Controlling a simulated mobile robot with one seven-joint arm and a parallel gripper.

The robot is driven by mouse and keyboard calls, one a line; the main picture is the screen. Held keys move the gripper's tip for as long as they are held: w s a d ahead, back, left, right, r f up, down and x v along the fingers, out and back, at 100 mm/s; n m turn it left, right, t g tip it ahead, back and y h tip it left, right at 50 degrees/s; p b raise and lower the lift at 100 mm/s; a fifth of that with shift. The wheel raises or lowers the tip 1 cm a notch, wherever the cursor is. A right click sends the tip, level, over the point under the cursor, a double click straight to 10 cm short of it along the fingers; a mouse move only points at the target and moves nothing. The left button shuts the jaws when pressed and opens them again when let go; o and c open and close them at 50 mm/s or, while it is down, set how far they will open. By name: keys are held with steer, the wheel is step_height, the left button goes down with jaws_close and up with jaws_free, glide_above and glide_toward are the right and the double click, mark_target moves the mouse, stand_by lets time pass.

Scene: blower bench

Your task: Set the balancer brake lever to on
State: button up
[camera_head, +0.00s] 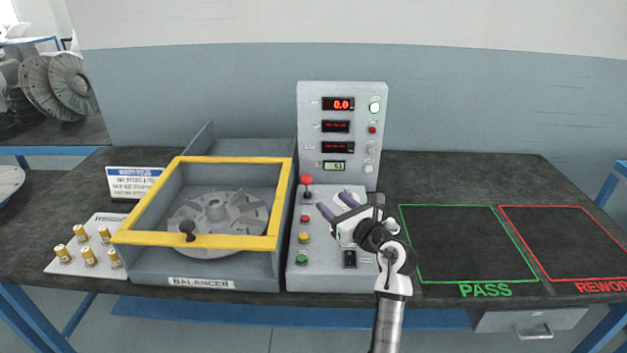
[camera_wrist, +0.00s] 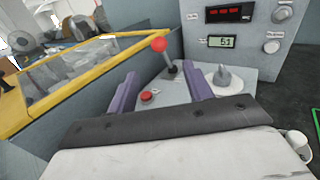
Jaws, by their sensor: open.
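The brake lever is a short stick with a red ball knob (camera_head: 307,179) on the grey control panel (camera_head: 340,272), right of the balancer. It stands roughly upright at the panel's back left. In the wrist view the lever (camera_wrist: 159,45) shows ahead, between and beyond the two purple fingers. My gripper (camera_head: 334,204) is open and empty above the panel, to the right of and nearer than the lever, apart from it. In the wrist view my gripper (camera_wrist: 162,90) has its fingers spread wide. Any on/off marking at the lever is too small to read.
The balancer box (camera_head: 255,270) with its yellow-framed lid (camera_head: 190,240) stands at left. Red, yellow and green buttons (camera_head: 303,238) line the panel's left edge. A grey knob (camera_wrist: 226,79) sits right of the lever. The display tower (camera_head: 311,150) rises behind. Pass (camera_head: 470,281) and rework areas are empty.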

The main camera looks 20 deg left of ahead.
mark_target(310, 182)
steer(key=p+x, duration=0.2)
steer(key=x, duration=0.9)
steer(key=shift+w+a, duration=0.1)
steer(key=shift+a, duration=0.1)
steer(key=shift+c, duration=0.4)
jaws_close()
